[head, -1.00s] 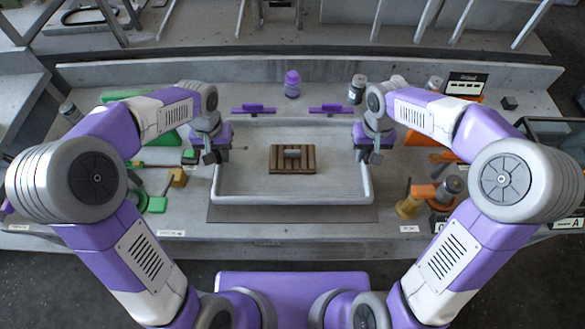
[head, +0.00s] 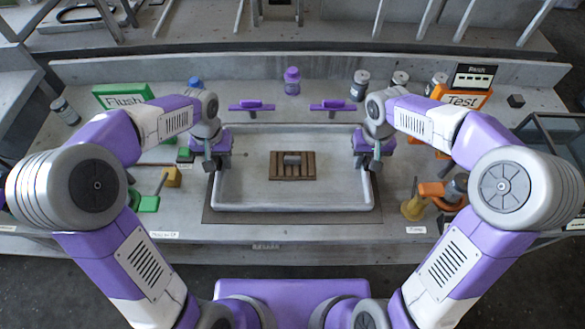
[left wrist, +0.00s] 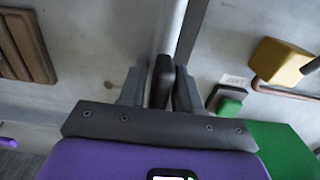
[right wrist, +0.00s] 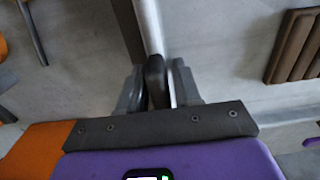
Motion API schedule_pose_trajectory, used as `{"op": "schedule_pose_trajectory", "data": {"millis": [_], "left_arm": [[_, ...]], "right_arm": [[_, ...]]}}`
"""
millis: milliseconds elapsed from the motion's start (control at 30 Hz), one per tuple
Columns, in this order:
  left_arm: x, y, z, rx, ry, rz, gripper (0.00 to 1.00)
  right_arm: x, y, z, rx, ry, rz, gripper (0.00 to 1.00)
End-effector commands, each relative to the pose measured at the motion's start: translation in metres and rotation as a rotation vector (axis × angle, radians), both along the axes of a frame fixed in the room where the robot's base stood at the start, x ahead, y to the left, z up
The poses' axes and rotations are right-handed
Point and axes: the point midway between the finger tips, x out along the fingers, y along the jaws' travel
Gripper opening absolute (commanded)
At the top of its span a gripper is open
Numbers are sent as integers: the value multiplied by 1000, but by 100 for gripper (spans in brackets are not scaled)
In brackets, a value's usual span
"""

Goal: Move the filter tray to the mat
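The filter tray (head: 232,205) is a wide, shallow, pale grey tray in the middle of the bench. A brown slatted block (head: 292,175) lies inside it. A dark grey mat (head: 292,217) shows as a strip along the tray's front and side edges; the tray hides the rest. I cannot tell whether the tray rests on it or hangs just above. My left gripper (head: 211,163) is shut on a dark grip at the tray's left side, also seen in the left wrist view (left wrist: 163,82). My right gripper (head: 374,163) is shut on the matching grip (right wrist: 155,80) at the right.
Two purple-handled parts (head: 251,105) and a purple bottle (head: 292,82) stand behind the tray. A green Flush sign (head: 123,97) and green parts are left. An orange Test sign (head: 462,97), a brass part (head: 413,208) and orange parts are right. The bench's front strip is clear.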

Motion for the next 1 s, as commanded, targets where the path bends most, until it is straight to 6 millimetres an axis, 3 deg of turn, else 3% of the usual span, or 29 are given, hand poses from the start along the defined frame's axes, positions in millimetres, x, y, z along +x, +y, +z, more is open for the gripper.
{"op": "schedule_pose_trajectory", "data": {"millis": [100,467,1000], "left_arm": [[0,0,1,0,0,0,47],[0,0,9,0,-2,0,47],[1,0,109,-1,-3,1,47]], "right_arm": [[0,0,1,0,0,0,47],[0,0,1,0,0,0,47],[0,0,1,0,0,0,47]]}}
